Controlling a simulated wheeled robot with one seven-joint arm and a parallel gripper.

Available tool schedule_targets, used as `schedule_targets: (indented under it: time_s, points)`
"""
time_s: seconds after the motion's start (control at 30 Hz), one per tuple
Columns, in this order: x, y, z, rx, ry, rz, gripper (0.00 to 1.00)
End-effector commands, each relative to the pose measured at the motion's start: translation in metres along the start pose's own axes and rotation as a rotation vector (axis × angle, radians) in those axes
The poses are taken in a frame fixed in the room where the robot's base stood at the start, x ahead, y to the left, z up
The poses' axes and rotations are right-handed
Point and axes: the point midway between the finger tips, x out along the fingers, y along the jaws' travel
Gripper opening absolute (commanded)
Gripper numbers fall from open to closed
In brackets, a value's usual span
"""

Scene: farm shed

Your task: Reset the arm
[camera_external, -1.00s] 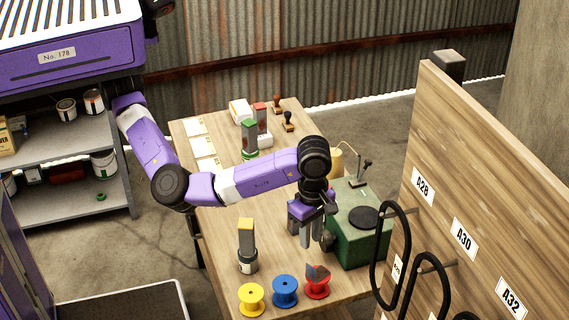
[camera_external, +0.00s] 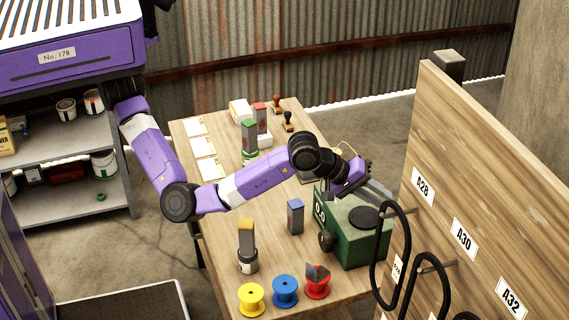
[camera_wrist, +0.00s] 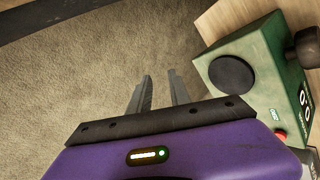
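My arm is bent over the table (camera_external: 222,245). My gripper (camera_external: 382,193) is raised above the green machine and points to the right, toward the wooden board. In the wrist view, the two fingers of my gripper (camera_wrist: 160,74) stand apart with only floor seen between them, so it is open and empty. The green machine (camera_external: 361,238) with a black round plate on top stands at the table's right side. It also shows in the wrist view (camera_wrist: 262,95), to the right of the fingers.
A grey block with a blue top (camera_external: 295,217) stands left of the machine. Yellow (camera_external: 251,299), blue (camera_external: 285,291) and red (camera_external: 317,287) spools sit at the near edge. A wooden board (camera_external: 490,190) with black hoses stands at right. A yellow-topped block (camera_external: 246,240) is nearby.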

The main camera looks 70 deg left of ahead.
Motion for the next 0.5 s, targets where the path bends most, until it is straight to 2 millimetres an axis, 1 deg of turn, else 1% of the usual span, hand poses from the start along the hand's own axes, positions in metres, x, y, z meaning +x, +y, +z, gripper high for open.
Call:
schedule_targets:
  time_s: [0.03, 0.07, 0.1, 0.2, 0.3, 0.37, 0.4, 0.5]
  points:
    - [0.008, -0.003, -0.026, 0.075, 0.051, 0.06, 0.24]
    - [0.011, -0.001, -0.04, 0.124, 0.078, 0.1, 0.24]
    - [0.014, -0.001, -0.057, 0.19, 0.116, 0.149, 0.24]
    - [0.015, -0.004, -0.097, 0.355, 0.213, 0.257, 0.24]
    - [0.01, -0.012, -0.132, 0.515, 0.307, 0.343, 0.24]
    - [0.006, -0.02, -0.149, 0.607, 0.36, 0.386, 0.24]
    - [0.002, -0.026, -0.16, 0.667, 0.394, 0.41, 0.24]
    - [-0.009, -0.045, -0.183, 0.81, 0.471, 0.463, 0.24]
